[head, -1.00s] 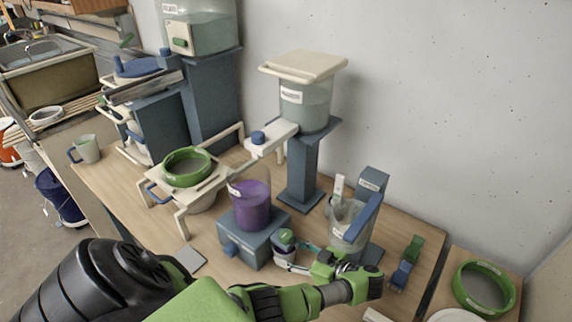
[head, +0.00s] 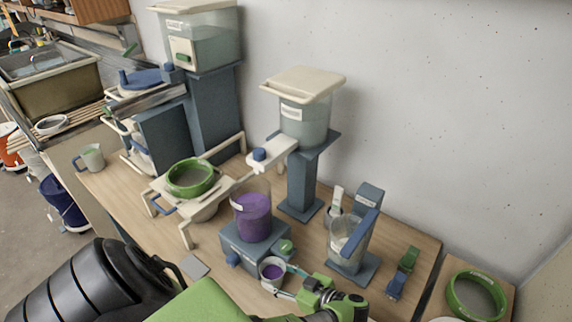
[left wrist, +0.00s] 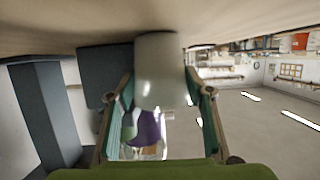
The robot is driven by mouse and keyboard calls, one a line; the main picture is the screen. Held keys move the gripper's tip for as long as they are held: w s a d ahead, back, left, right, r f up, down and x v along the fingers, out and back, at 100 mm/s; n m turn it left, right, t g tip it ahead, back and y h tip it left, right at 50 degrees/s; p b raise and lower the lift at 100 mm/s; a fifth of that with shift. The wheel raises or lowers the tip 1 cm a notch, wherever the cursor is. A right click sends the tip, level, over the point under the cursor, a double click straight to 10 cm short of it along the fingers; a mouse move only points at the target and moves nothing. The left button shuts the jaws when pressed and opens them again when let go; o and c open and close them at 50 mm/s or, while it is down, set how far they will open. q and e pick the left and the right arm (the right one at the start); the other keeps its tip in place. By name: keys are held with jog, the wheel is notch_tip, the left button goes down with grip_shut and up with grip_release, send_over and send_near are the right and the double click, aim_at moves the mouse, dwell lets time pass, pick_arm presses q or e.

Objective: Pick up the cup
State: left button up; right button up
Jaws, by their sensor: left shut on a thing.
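A small pale cup (head: 272,274) with purple in it shows in the head view, at the front right of the blue-grey stand under the purple vessel. My left gripper (head: 284,283) comes at it from the right side and is shut on it. In the left wrist view the pale cup (left wrist: 158,65) sits between the two green-lined fingers (left wrist: 161,108). I cannot tell whether the cup's base touches the table. My right gripper is not in view.
The purple vessel (head: 253,217) on its stand (head: 240,250) is close behind the cup. A clear jug on a blue-grey holder (head: 350,268) stands to the right. A grey tile (head: 194,267) lies at left. A green ring (head: 190,178) sits on a white frame.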

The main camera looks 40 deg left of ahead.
pick_arm(q)
jog(key=s+p, duration=0.1)
jog(key=s, duration=0.2)
jog(key=s+p, duration=0.2)
jog(key=s+d+p, duration=0.1)
jog(key=s, duration=0.2)
jog(key=shift+s+r+p, duration=0.2)
jog(key=shift+s+p, duration=0.1)
jog(key=shift+s, duration=0.05)
jog(key=s+d, duration=0.2)
jog(key=s, duration=1.4)
jog(key=shift+s+f, duration=0.15)
jog(key=shift+s, duration=0.15)
